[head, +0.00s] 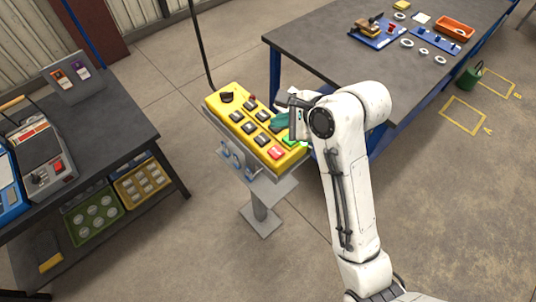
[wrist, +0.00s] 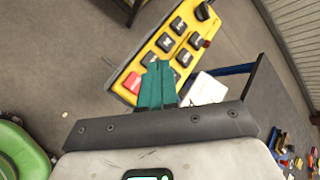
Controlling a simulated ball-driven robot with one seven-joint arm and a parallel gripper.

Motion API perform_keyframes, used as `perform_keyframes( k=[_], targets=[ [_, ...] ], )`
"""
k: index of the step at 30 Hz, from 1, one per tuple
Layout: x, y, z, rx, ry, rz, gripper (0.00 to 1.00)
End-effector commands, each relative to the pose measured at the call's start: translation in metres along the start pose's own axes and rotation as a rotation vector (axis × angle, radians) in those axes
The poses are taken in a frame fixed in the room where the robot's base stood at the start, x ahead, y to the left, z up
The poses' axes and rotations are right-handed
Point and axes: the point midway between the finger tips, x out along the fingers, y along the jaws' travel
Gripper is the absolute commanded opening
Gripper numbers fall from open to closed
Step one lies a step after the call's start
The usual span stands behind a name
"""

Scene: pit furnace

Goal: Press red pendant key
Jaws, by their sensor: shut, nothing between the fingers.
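The yellow pendant (head: 227,110) sits tilted on a grey stand in the middle of the head view, with a black cable rising from its far end. Its red key (head: 275,153) is at the near end, beside a lit green key (head: 289,140). In the wrist view the red key (wrist: 132,82) is at the pendant's lower left corner, left of my fingers. My gripper (head: 279,121) is shut and empty, with teal fingers (wrist: 156,66) that overlap the pendant's key rows in the picture. Contact with any key cannot be told.
A dark bench (head: 325,50) with tools, rings and an orange tray (head: 455,29) stands at the back right. A second bench (head: 115,125) with boxes and trays is at the left. Floor around the stand (head: 262,222) is clear.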

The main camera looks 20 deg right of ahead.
Motion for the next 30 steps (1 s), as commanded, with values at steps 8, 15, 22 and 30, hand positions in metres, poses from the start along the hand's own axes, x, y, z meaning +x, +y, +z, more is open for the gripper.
perform_keyframes(
  k=[8,15,22,30],
  targets=[
    [0.007,0.005,-0.004,0.0,0.0,0.002,0.0],
    [0.028,0.021,-0.019,0.001,0.001,0.005,0.0],
    [0.05,0.037,-0.035,0.0,0.0,0.003,0.0],
    [0.061,0.044,-0.043,-0.001,-0.001,0.001,0.0]
  ],
)
